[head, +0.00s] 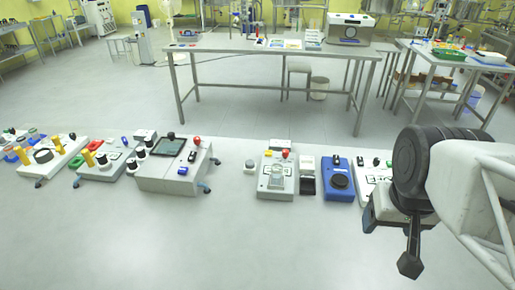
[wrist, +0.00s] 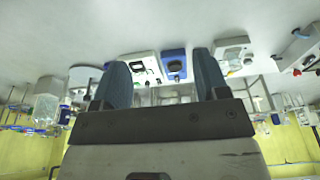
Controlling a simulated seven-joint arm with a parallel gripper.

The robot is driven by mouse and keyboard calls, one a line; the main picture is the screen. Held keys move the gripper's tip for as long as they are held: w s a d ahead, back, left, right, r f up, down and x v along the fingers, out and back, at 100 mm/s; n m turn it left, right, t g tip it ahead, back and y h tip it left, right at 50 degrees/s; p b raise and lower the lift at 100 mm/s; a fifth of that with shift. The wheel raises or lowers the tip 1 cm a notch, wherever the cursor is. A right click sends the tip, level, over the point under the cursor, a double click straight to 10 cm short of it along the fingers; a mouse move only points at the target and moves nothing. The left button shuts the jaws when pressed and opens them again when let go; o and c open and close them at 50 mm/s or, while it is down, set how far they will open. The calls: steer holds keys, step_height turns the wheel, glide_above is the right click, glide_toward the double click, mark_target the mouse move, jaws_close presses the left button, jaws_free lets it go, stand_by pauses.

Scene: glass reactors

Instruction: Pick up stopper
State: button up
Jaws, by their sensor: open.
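I cannot pick out a stopper for certain in either view. My gripper (wrist: 160,60) is open, with two dark blue-grey fingers spread apart and nothing between them. In the head view my gripper (head: 410,248) hangs at the right, and only part of it shows. Beyond the fingers the wrist view, which looks upside down, shows a blue box (wrist: 174,66) and a white box (wrist: 143,70), apart from the fingers.
A metal table (head: 270,48) stands behind, and another table (head: 445,56) at right.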

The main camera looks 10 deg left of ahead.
steer(key=w+a+r+m, duration=0.1)
steer(key=w+a+m, duration=0.1)
steer(key=w, duration=0.4)
steer(key=w+a+m, duration=0.3)
steer(key=w, duration=0.4)
steer(key=m+g, duration=0.3)
steer(key=m, duration=1)
glide_above(250, 162)
steer(key=f, duration=1.7)
steer(key=shift+s+d+f, duration=0.1)
steer(key=shift+s+d, duration=0.05)
steer(key=shift+d, duration=0.1)
steer(key=shift+a+f, duration=0.25)
steer(key=shift+f, duration=0.1)
steer(key=shift+f, duration=1.2)
steer(key=shift+f, duration=0.1)
